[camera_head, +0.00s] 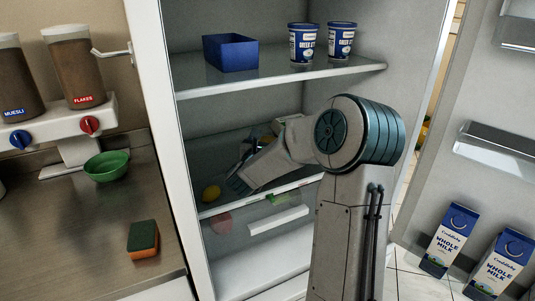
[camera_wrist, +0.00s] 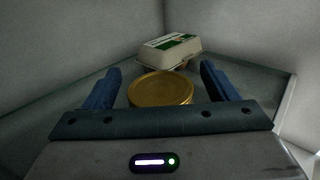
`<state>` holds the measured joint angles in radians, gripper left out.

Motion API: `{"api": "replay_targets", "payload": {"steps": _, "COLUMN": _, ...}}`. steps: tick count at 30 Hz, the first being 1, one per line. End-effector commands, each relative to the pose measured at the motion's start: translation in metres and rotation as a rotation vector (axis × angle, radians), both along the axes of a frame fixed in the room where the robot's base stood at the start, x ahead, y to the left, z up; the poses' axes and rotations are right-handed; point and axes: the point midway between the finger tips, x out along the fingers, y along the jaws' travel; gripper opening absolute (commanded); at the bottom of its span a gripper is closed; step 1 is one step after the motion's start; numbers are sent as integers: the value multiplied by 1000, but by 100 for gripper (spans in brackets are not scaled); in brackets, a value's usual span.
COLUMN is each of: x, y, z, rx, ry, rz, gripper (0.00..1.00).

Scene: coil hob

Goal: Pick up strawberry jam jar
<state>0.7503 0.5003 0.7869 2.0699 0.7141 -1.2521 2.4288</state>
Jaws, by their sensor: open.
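In the wrist view, a round gold lid (camera_wrist: 161,88) lies between the two blue fingers of my gripper (camera_wrist: 160,72). It looks like the top of a jar. The jar's body and label are hidden, so I cannot tell that it is strawberry jam. The fingers are open, one on each side of the lid, with a gap on both sides. In the head view, my gripper (camera_head: 246,160) is inside the open fridge at the middle shelf, and my arm hides much of that area.
An egg carton (camera_wrist: 168,50) stands just behind the lid. The upper shelf (camera_head: 275,77) holds a blue box (camera_head: 230,53) and two yogurt tubs. Milk cartons (camera_head: 449,240) stand in the door at right.

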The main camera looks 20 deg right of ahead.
Motion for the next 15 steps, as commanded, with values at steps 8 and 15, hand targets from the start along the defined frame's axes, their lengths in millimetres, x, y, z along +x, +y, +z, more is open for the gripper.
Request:
{"api": "replay_targets", "payload": {"steps": 8, "x": 6, "y": -6, "z": 0, "rx": -1, "ry": 1, "rz": 0, "gripper": 80}}
{"api": "replay_targets", "payload": {"steps": 15, "x": 5, "y": -6, "z": 0, "rx": -1, "ry": 1, "rz": 0, "gripper": 33}}
